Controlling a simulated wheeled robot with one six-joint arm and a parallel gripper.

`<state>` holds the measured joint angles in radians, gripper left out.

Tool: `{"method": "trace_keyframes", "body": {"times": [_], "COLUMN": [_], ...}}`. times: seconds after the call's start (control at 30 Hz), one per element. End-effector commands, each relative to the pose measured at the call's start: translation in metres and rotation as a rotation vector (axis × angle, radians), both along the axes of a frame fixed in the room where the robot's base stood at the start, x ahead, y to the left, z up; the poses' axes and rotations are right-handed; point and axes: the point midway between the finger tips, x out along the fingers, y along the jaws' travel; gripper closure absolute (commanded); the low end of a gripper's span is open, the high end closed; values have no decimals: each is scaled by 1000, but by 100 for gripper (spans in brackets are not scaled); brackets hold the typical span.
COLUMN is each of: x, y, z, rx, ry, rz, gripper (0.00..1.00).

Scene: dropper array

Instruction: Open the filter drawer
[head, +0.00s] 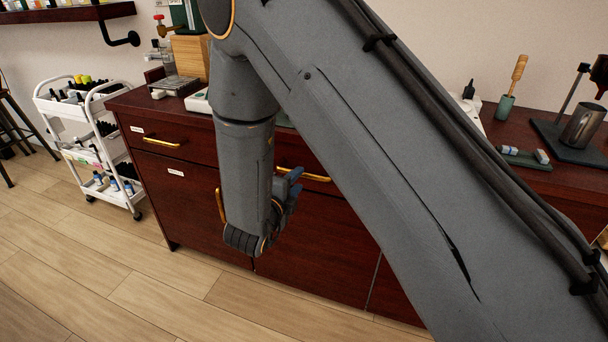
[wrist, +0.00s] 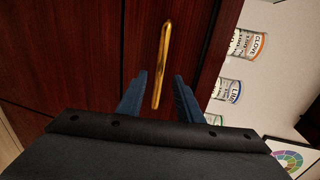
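The dark red wooden cabinet has a left top drawer (head: 190,148) with a gold bar handle (head: 161,142) and a small label too small to read. A second top drawer to its right has a gold handle (head: 318,178), partly behind my arm; I cannot read which is the filter drawer. My gripper (head: 292,186) is at this second drawer's front. In the wrist view my gripper (wrist: 160,88) is open, with a gold handle (wrist: 163,60) showing between its two fingers. I cannot tell whether the fingers touch it. The drawers look shut.
A lower door with a gold handle (head: 220,205) is beside my wrist. A white cart (head: 92,140) with bottles stands at the left. Labelled cans (wrist: 247,44) show in the wrist view. The wooden floor (head: 120,270) in front is clear.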

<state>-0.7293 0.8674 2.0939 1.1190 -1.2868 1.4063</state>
Motion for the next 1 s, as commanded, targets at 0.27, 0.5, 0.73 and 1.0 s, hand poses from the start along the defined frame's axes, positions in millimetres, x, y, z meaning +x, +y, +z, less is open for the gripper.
{"method": "trace_keyframes", "body": {"times": [0.27, 0.5, 0.73, 1.0], "x": [39, 54, 55, 55], "y": [-16, -20, -21, -20], "z": [-9, -12, -12, -12], "rx": [-1, -1, -2, -2], "ry": [2, 3, 4, 4], "rz": [-3, 0, 2, 2], "gripper": [67, 67, 67, 100]}}
